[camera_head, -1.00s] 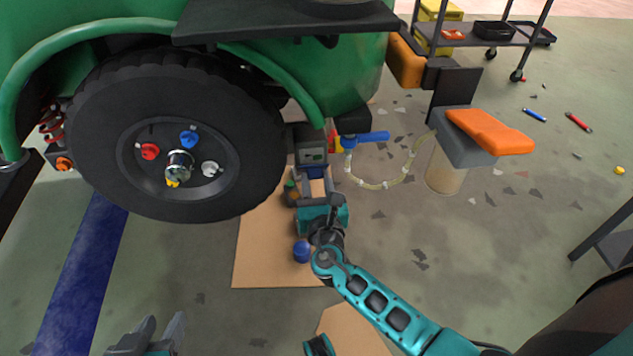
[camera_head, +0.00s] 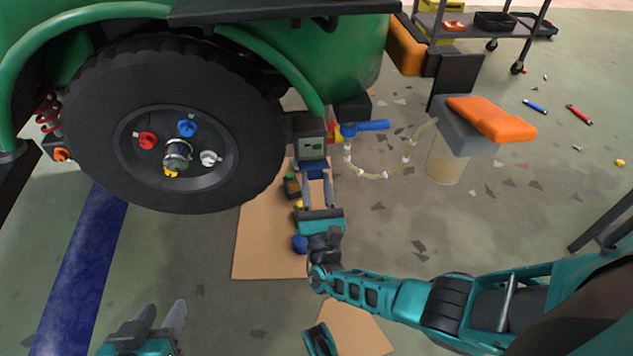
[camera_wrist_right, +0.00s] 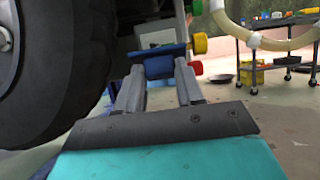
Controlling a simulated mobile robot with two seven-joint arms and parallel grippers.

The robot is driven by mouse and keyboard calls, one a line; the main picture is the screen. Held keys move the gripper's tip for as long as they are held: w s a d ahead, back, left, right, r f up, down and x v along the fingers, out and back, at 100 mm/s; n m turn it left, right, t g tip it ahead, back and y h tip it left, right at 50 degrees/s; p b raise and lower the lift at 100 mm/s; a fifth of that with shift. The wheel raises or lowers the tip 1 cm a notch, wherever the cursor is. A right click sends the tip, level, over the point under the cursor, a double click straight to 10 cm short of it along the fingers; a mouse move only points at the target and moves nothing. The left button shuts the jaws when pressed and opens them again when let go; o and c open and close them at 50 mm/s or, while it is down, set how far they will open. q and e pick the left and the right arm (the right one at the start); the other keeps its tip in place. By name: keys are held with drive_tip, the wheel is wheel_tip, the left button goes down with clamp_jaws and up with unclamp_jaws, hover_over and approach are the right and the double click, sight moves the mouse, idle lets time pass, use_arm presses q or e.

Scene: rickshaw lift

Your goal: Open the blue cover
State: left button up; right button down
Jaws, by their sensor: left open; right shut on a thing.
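A grey box with a green label (camera_head: 312,146) stands beside the wheel under the green vehicle. A blue flap-like piece (camera_head: 314,170), which looks like the cover, is at its lower front. My right gripper (camera_head: 316,180) reaches up to it, its fingers on either side of the blue piece. In the right wrist view the blue piece (camera_wrist_right: 160,66) lies between the fingertips (camera_wrist_right: 160,78), and the gripper is shut on it. How far the cover is open cannot be told. My left gripper (camera_head: 161,313) is open and empty at the bottom left, away from the box.
The large black wheel (camera_head: 80,140) is close left of the right gripper. A blue valve handle (camera_head: 365,127) and looped hose (camera_head: 372,184) are just right of the box. Cardboard (camera_head: 262,240) lies below. A stand with an orange top (camera_head: 492,118) is further right.

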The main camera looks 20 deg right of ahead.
drive_tip(key=shift+f, duration=0.25)
idle(0.3)
drive_tip(key=c, duration=0.7)
unclamp_jaws()
drive_tip(key=shift+d, duration=0.1)
